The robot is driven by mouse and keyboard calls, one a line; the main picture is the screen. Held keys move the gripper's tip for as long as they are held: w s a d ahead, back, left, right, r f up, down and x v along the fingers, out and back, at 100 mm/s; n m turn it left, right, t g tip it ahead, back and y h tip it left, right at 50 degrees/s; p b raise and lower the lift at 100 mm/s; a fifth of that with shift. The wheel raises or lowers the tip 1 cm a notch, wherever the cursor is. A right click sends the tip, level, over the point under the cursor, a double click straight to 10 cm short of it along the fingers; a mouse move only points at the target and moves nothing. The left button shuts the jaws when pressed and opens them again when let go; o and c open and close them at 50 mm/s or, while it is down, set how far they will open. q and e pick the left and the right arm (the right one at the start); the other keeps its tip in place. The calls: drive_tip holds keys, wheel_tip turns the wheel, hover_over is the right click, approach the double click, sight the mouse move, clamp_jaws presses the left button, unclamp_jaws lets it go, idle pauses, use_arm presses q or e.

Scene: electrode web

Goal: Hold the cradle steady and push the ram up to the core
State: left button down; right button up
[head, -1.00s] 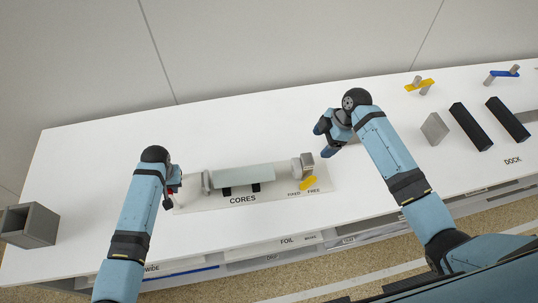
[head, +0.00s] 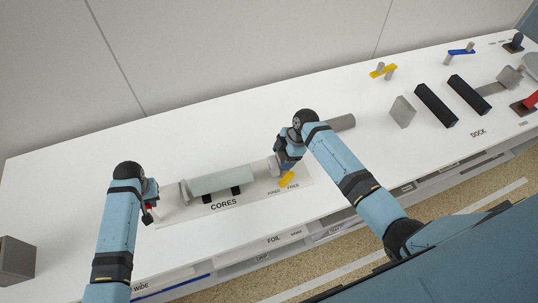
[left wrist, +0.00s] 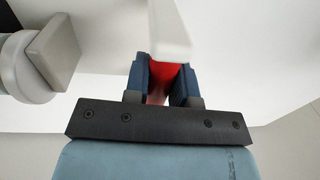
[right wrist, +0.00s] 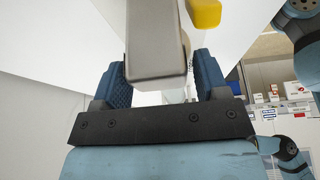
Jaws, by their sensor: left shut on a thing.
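The cradle's pale plate (head: 180,215), labelled CORES, lies on the bench. A pale green-grey core (head: 222,180) rests on dark supports between a grey round end piece at its left and the grey ram (head: 272,167) at its right. My left gripper (head: 150,200) is at the plate's left end, shut on a red handle (left wrist: 158,82). My right gripper (head: 286,152) is at the ram's right end. In the right wrist view its fingers are spread either side of a grey block (right wrist: 155,45); contact is unclear. A yellow lever (head: 287,180) sits by FIXED and FREE.
A grey cylinder (head: 341,123) lies right of my right gripper. Farther right stand a grey block (head: 402,111) and two black bars (head: 436,104). A grey box (head: 15,260) is at the left front. The bench behind the cradle is clear.

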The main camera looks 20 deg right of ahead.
drive_tip(key=c, duration=1)
drive_tip(key=a, duration=0.8)
drive_tip(key=shift+w+a, duration=0.2)
drive_tip(key=o, duration=1.3)
drive_tip(key=shift+a, duration=0.1)
drive_tip(key=v, duration=1.2)
drive_tip(key=shift+s, duration=0.1)
